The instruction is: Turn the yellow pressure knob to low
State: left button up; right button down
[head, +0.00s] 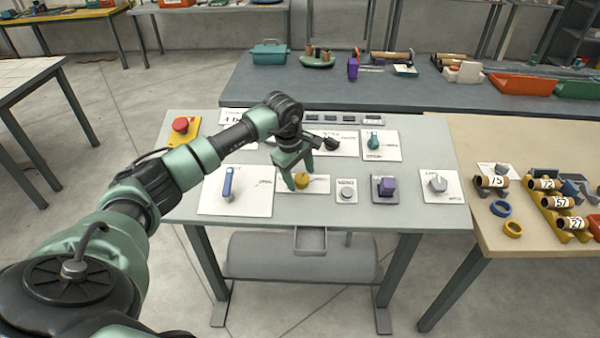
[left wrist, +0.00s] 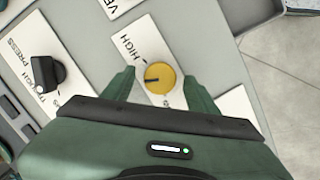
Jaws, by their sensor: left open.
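The yellow pressure knob (head: 301,180) sits on a white label plate (head: 318,185) on the grey control table. In the left wrist view the round yellow knob (left wrist: 160,78) has a dark pointer line on its left side, and the word HIGH shows on its plate (left wrist: 132,45). My left gripper (head: 298,178) is above the knob. In the left wrist view its two fingers (left wrist: 160,90) stand apart on either side of the knob, with gaps; I cannot tell their height over the plate. The low mark is hidden. My right gripper is not in view.
A blue lever (head: 227,184) is left of the knob; a grey button (head: 347,193), a purple knob (head: 387,187) and a grey knob (head: 438,183) are to the right. A black knob (left wrist: 45,74) is close by in the left wrist view. A red emergency button (head: 181,126) stands at the back left.

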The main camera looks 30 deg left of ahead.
pick_arm(q)
grip_shut()
jog(key=shift+f, duration=0.1)
